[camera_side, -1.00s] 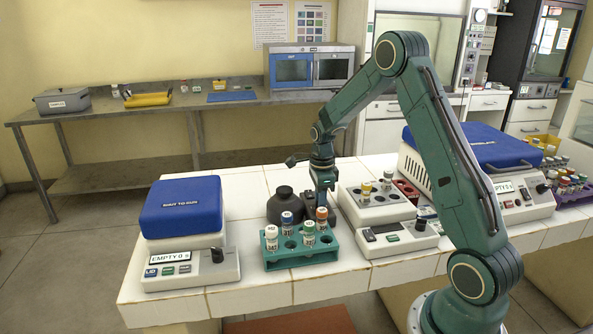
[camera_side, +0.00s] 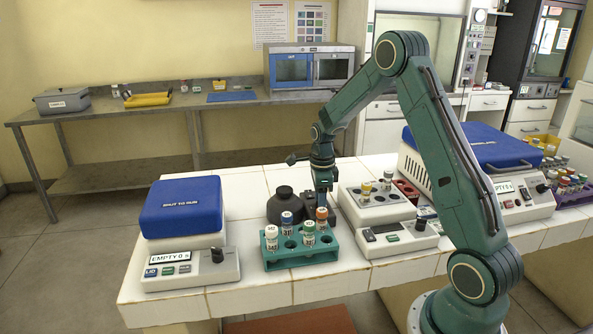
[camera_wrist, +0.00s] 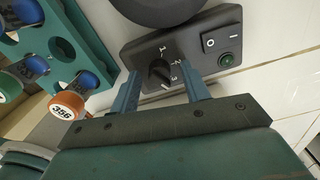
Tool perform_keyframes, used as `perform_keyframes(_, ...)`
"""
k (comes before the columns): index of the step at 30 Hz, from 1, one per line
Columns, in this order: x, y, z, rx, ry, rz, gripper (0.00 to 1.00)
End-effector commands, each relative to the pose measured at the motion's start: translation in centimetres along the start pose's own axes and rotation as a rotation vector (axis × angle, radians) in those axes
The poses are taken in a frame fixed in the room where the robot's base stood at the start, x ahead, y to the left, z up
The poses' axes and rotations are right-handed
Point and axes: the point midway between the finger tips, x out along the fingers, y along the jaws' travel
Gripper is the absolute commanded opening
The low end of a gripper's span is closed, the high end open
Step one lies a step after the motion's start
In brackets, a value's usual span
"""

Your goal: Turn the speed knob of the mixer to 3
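The mixer is dark, with a round black top (camera_side: 283,205) behind the teal tube rack in the side view. Its control panel (camera_wrist: 222,82) fills the middle of the wrist view. The black speed knob (camera_wrist: 160,73) sits on the panel with marks 1, 2 and 3 along its right side; I cannot read its setting surely. My gripper (camera_wrist: 162,77) is open, with one blue finger on each side of the knob and a visible gap to each. In the side view my gripper (camera_side: 324,201) points down at the mixer, and the knob is hidden there.
The teal rack (camera_side: 318,258) with capped tubes stands close in front of the mixer. A rocker switch (camera_wrist: 221,41) and a green light (camera_wrist: 226,59) lie right of the knob. A device with a blue lid (camera_side: 180,205) is at left, and a grey-white unit (camera_side: 375,207) at right.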

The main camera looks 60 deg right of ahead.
Motion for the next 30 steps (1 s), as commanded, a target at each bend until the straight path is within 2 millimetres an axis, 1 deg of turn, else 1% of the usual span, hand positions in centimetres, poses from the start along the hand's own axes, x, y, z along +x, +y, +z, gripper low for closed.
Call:
perform_keyframes(8,-0.3,0.0,0.0,-0.001,0.000,0.001,0.46)
perform_keyframes(14,-1.9,0.0,0.0,-0.001,0.000,0.000,0.46)
perform_keyframes(20,-4.8,-0.1,0.0,-0.001,-0.002,-0.003,0.46)
perform_keyframes(30,-10.6,-0.1,0.0,0.000,-0.001,-0.003,0.46)
